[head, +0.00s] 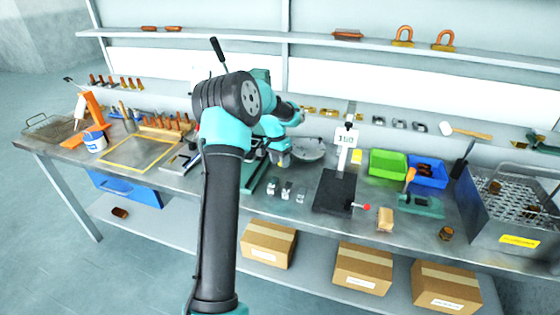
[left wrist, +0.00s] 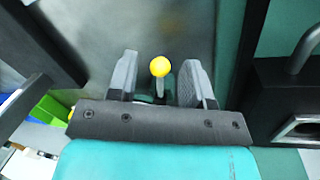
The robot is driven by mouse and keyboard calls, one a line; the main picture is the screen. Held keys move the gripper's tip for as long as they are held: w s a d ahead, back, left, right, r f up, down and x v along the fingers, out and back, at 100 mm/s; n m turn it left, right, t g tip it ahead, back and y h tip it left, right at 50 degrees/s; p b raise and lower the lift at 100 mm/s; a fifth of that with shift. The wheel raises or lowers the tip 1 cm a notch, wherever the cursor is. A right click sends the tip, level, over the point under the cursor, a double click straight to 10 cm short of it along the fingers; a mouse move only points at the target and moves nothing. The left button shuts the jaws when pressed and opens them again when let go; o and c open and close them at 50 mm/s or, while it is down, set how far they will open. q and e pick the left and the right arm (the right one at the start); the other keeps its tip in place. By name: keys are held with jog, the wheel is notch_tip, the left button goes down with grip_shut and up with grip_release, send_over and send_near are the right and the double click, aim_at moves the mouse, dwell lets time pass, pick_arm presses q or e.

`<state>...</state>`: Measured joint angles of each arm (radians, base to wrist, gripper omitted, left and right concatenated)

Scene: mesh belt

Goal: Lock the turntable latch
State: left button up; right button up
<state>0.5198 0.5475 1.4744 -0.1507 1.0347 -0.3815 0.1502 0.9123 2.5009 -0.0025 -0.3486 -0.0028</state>
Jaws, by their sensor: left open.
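The turntable (head: 309,150), a round grey disc, stands at the back middle of the bench, partly hidden by my left arm. In the left wrist view a small lever with a yellow ball knob (left wrist: 160,67), apparently the latch handle, shows between the two grey fingers of my left gripper (left wrist: 160,80). The fingers are open, with a gap on each side of the knob. I cannot tell how far the knob lies from the fingertips in depth. In the head view the left gripper (head: 283,160) reaches down beside the disc. Its fingertips are hard to make out.
A black-based gauge stand (head: 335,190) with a white display stands right of the turntable. Green (head: 387,163) and blue (head: 427,170) bins lie farther right. Small metal parts (head: 287,190) lie in front of the gripper. A wire-mesh basket (head: 510,205) fills the right end.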

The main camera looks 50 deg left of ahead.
pick_arm(q)
jog(key=shift+c, duration=0.2)
grip_shut()
jog(key=shift+w+d+n+t, duration=0.15)
jog(key=shift+d+n, duration=0.2)
jog(key=shift+n, duration=0.4)
jog(key=shift+w+d+n+t, duration=0.15)
jog(key=shift+d+n, duration=0.2)
jog(key=shift+n, duration=0.4)
jog(key=shift+o, duration=0.2)
grip_release()
jog(key=shift+r, duration=0.15)
